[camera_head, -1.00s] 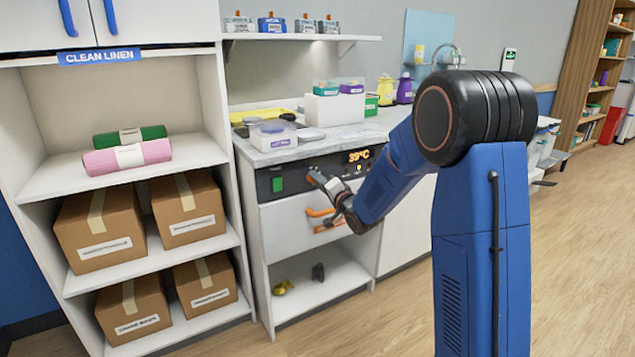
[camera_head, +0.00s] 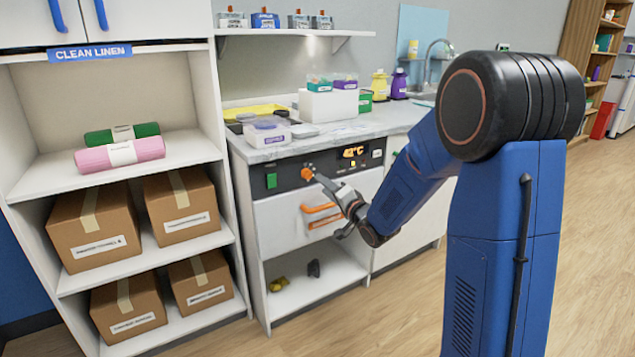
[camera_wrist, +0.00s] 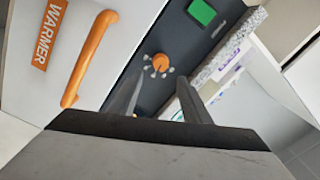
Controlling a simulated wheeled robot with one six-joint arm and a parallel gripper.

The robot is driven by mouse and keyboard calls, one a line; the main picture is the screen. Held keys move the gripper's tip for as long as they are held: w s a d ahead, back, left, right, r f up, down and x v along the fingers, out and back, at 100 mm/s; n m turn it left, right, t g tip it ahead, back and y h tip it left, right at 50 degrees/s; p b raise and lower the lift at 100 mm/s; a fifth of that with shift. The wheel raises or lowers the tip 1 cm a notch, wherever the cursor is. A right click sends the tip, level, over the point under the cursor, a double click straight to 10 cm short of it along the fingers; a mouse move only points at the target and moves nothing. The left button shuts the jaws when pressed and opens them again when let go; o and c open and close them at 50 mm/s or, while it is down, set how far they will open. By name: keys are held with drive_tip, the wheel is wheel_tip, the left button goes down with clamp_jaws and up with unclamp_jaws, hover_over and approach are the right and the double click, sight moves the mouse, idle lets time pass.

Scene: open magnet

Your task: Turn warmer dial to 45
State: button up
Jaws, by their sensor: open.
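The warmer dial (camera_head: 306,174) is a small orange knob on the black control panel (camera_head: 288,182). In the wrist view the dial (camera_wrist: 161,62) sits beyond my fingertips, roughly in line with the gap between them, with pale marks around it. The orange display (camera_head: 354,152) on the panel reads in the low forties °C; its second digit is blurred, perhaps 2 or 3. My gripper (camera_head: 320,180) is open and empty, just right of the dial in the head view. In the wrist view my gripper (camera_wrist: 157,92) shows two separated fingers, seemingly apart from the dial.
A green switch (camera_head: 271,181) is left of the dial. A drawer with an orange handle (camera_head: 320,209) lies below the panel. The marble counter (camera_head: 335,133) above carries containers. A linen shelf with boxes (camera_head: 95,226) stands left; the floor at right is clear.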

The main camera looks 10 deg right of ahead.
drive_tip(key=v, duration=0.9)
drive_tip(key=shift+d, duration=0.1)
drive_tip(key=s+d+n+g+h, duration=0.2)
drive_tip(key=s+g+h, duration=0.1)
drive_tip(key=s, duration=0.5)
drive_tip(key=s+d+n+g+h, duration=0.2)
drive_tip(key=s+d+g+h, duration=0.15)
drive_tip(key=s, duration=0.45)
drive_tip(key=s+a+f+n+g, duration=0.1)
drive_tip(key=s+a+n+g, duration=0.1)
drive_tip(key=s, duration=1)
drive_tip(key=s+a+f+n+g, duration=0.1)
drive_tip(key=s+g, duration=0.3)
drive_tip(key=s, duration=0.8)
drive_tip(key=shift+a+n+y, duration=0.45)
drive_tip(key=shift+a+n, duration=0.45)
